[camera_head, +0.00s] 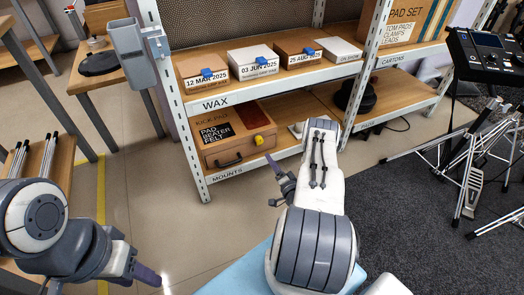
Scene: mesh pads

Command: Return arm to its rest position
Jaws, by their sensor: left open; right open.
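My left arm enters at the lower left, and its gripper (137,277) is low over the tiled floor, with dark fingers pointing right. It is open and nothing shows between its fingers. My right arm rises from the bottom middle, bent at a grey and white joint. Its gripper (274,184) is in front of the lower shelf, with its fingers spread to the left of the white forearm. It is open and looks empty. Part of the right gripper is hidden behind the forearm.
A white shelf rack (247,96) holds several small boxes with blue clips above. A brown "pad beater felt" box (231,135) is below. Drum hardware (478,150) stands on a dark carpet at the right. Wooden tables stand left. Tiled floor (170,215) between the arms is clear.

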